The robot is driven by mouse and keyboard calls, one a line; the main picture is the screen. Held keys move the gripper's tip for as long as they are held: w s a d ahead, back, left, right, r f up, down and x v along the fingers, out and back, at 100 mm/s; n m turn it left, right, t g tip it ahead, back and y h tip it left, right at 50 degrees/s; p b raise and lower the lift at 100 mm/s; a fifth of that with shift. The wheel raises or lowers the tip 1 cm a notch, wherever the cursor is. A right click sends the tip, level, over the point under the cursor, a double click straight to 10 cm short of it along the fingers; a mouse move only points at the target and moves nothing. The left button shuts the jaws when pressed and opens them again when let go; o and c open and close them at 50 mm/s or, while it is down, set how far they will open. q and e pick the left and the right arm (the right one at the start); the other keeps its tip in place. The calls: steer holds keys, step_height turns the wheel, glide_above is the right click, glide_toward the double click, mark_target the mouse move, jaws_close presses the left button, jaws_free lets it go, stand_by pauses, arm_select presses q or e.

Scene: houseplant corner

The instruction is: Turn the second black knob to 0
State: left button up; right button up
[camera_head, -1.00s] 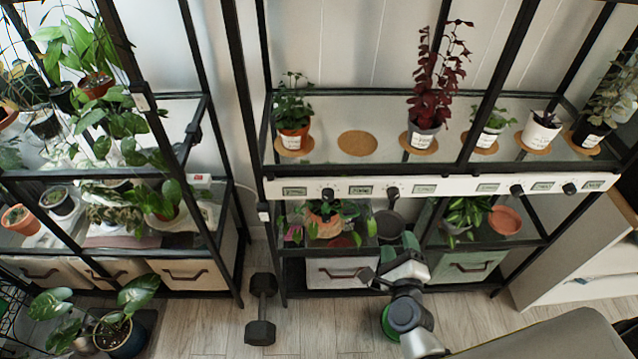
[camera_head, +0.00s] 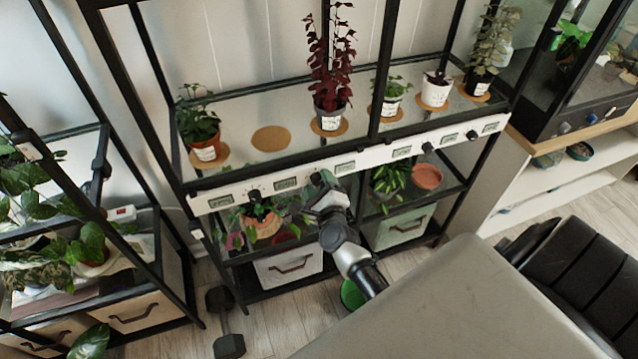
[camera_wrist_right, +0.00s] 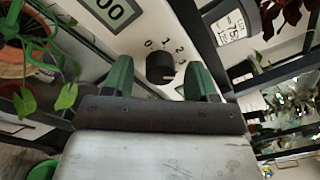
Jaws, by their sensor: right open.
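A white control strip (camera_head: 373,157) along the shelf front carries several black knobs and small displays. The second black knob (camera_head: 317,179) is partly behind my right gripper (camera_head: 322,192) in the head view. In the right wrist view this knob (camera_wrist_right: 160,67) sits on a white face marked 0, 1, 2 and 3; its pointer direction is hard to tell. My right gripper (camera_wrist_right: 160,80) is open, its green fingers on either side of the knob, with gaps visible. A display (camera_wrist_right: 112,10) beside it is cut off by the frame. My left gripper is not in view.
Potted plants stand on the shelf above, including a red-leaved one (camera_head: 331,75). A plant in a terracotta pot (camera_head: 262,224) sits below the strip. A dumbbell (camera_head: 228,345) lies on the floor. A grey surface (camera_head: 465,310) fills the lower right.

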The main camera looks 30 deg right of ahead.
steer(key=c, duration=0.9)
steer(key=shift+c, duration=0.2)
